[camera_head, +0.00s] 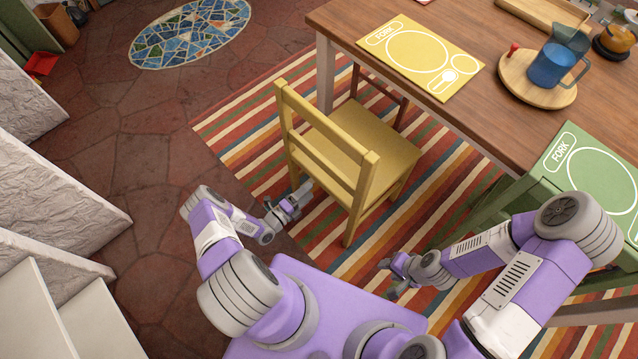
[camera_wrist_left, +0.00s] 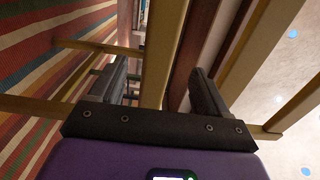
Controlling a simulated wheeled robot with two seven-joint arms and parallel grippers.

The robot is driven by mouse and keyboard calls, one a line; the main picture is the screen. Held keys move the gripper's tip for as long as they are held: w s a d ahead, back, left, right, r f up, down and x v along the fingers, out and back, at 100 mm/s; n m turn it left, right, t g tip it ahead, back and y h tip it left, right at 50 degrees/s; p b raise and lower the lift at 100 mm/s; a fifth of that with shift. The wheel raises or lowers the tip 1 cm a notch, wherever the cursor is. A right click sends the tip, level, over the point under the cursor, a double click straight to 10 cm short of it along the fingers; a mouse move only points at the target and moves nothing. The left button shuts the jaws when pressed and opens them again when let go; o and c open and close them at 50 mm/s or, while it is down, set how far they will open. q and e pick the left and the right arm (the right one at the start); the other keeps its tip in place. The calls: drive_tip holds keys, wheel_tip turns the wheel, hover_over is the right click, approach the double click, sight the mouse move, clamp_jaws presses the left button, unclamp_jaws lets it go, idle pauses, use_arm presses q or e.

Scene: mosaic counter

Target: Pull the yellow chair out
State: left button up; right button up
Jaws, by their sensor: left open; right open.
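The yellow chair (camera_head: 378,140) stands upright on a striped rug, its seat partly under the table edge and its backrest toward me. My left gripper (camera_head: 298,192) is open, low beside the left part of the backrest. In the left wrist view, a yellow chair bar (camera_wrist_left: 161,55) runs between the spread fingers of my left gripper (camera_wrist_left: 160,88), with gaps on both sides; the fingers are not closed on it. My right gripper (camera_head: 392,272) is open and empty, right of the chair's near legs and apart from it.
The wooden table (camera_head: 500,120) is beyond the chair, with a yellow placemat (camera_head: 420,55) and a round board (camera_head: 515,85) holding a blue jug (camera_head: 555,68). A green chair (camera_head: 505,205) stands right. Open rug (camera_head: 260,130) and stone floor lie left.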

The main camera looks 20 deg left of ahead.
sight(319, 183)
use_arm(q)
drive_tip(key=x, duration=0.7)
drive_tip(key=shift+w+d, duration=0.15)
drive_tip(key=shift+w, duration=0.15)
clamp_jaws()
